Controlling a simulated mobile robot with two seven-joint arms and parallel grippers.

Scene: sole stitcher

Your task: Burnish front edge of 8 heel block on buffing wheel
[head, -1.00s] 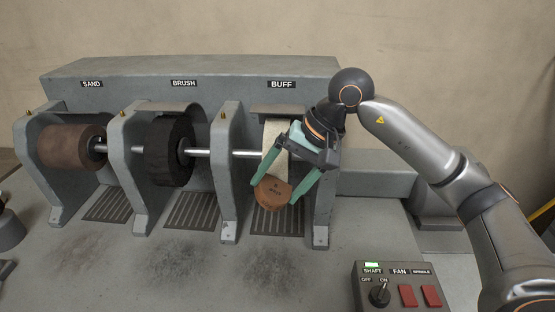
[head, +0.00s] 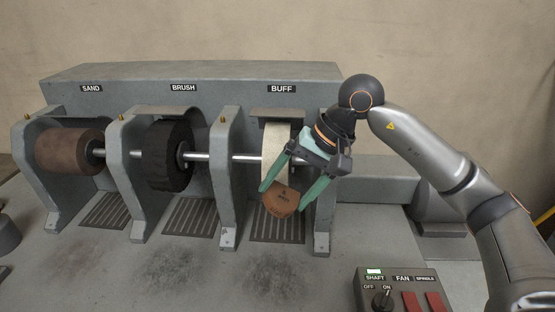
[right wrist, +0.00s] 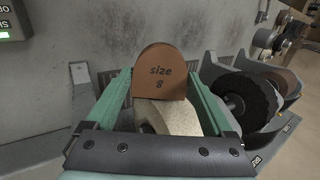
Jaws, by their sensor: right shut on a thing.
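The brown heel block (head: 281,203) is rounded on one side and marked "size 8" in the right wrist view (right wrist: 160,72). My right gripper (head: 282,199) is shut on it, with one green finger on each side. The pale buffing wheel (head: 275,143) stands under the BUFF label. The block is at the wheel's lower front. In the right wrist view the wheel (right wrist: 172,118) lies directly behind the block's straight edge, between the fingers. I cannot tell whether they touch. My left gripper is not in view.
The brown sanding wheel (head: 68,151) and black brush wheel (head: 168,157) share the shaft to the left. Grey upright brackets (head: 228,175) flank the buffing bay closely. A control box (head: 400,290) with a SHAFT knob stands at front right.

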